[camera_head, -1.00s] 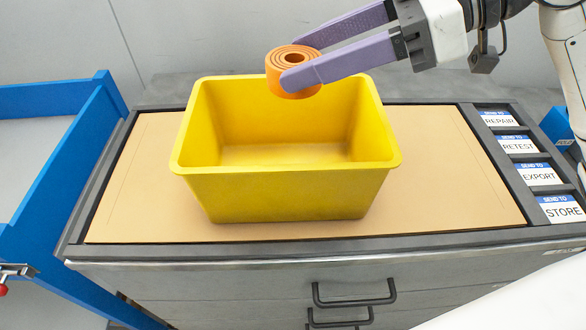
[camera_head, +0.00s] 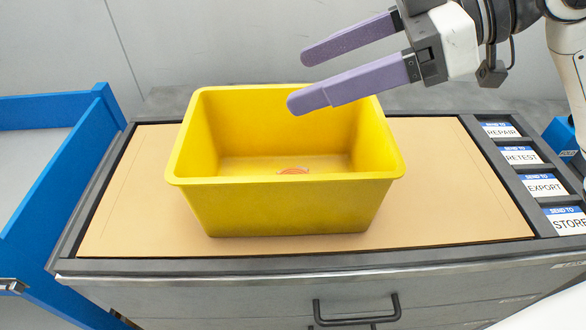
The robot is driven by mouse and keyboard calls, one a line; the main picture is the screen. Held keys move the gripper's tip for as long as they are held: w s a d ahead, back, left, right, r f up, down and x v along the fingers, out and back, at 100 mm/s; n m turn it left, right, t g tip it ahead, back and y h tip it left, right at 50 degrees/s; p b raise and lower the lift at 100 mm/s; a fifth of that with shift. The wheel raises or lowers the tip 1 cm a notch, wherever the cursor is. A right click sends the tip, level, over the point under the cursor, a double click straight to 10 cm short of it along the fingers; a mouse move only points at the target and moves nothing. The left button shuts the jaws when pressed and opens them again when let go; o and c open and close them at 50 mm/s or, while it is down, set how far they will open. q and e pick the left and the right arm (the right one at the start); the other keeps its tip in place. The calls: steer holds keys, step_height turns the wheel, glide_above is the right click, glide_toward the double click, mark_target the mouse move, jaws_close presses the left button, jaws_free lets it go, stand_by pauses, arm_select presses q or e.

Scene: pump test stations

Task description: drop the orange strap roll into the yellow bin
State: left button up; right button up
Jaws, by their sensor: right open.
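The yellow bin (camera_head: 285,205) stands upright on the tan mat of the workbench, its open top facing up. The orange strap roll (camera_head: 294,171) lies inside the bin on its floor; only a small top part shows above the front wall, and the rest is hidden. My right gripper (camera_head: 300,79) is open and empty above the back right of the bin, its two purple fingers spread apart. It is clear of the roll. My left gripper does not show.
The tan mat (camera_head: 450,185) is bare on both sides of the bin. A strip of label cards (camera_head: 541,185) runs along the bench's right edge. A blue-framed table (camera_head: 65,175) stands at the left. A grey wall is behind.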

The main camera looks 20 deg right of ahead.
steer(key=b+v, duration=0.1)
steer(key=v, duration=0.8)
steer(key=shift+d, duration=0.1)
steer(key=shift+s, duration=0.1)
